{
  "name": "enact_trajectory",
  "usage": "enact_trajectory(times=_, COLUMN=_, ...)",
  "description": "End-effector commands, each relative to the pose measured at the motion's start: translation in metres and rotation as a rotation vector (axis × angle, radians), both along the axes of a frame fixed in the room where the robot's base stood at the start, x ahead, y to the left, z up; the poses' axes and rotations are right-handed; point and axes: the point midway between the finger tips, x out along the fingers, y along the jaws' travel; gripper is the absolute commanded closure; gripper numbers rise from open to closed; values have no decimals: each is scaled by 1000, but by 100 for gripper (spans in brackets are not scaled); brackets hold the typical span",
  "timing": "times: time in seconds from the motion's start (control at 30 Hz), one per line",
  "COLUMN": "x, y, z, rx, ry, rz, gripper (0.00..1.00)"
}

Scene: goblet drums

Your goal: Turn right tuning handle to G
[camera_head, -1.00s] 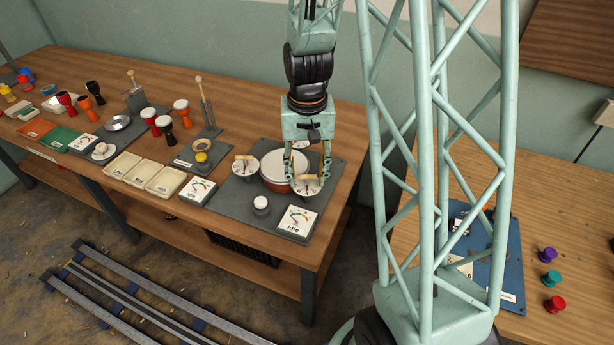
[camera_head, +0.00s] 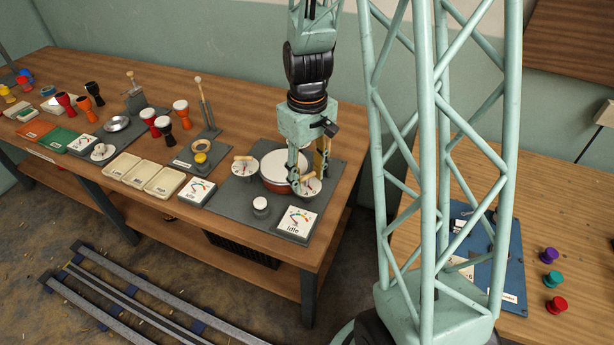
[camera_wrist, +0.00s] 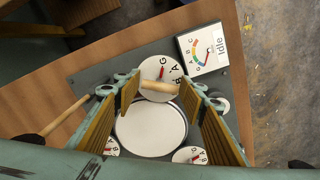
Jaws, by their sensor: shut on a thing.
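The right tuning handle is a wooden bar (camera_wrist: 158,86) on a round white dial (camera_wrist: 154,66) lettered G, A and B. In the wrist view a red mark shows on the dial near the G. My gripper (camera_wrist: 163,84) is shut on the bar, with a fingertip at each end. In the head view my gripper (camera_head: 309,181) is at the dial (camera_head: 313,188), right of the drum, and its fingers hide most of the bar. The drum's white head (camera_wrist: 150,130) lies beside the dial. The meter (camera_wrist: 203,48) reads Idle.
Two more lettered dials sit around the drum, one at lower left (camera_wrist: 112,146) and one at lower right (camera_wrist: 190,155) in the wrist view. A white button (camera_head: 260,203) stands in front of the drum. Trays (camera_head: 164,181) and small goblet drums stand further left.

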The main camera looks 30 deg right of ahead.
Motion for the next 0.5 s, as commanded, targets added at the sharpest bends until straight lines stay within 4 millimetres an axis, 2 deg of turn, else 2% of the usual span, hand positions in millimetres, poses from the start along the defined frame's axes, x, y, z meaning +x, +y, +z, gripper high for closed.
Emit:
enact_trajectory(times=0.47, x=0, y=0, z=0, rx=0, ry=0, rz=21, gripper=72)
enact_trajectory(times=0.5, x=0, y=0, z=0, rx=0, ry=0, rz=21, gripper=61)
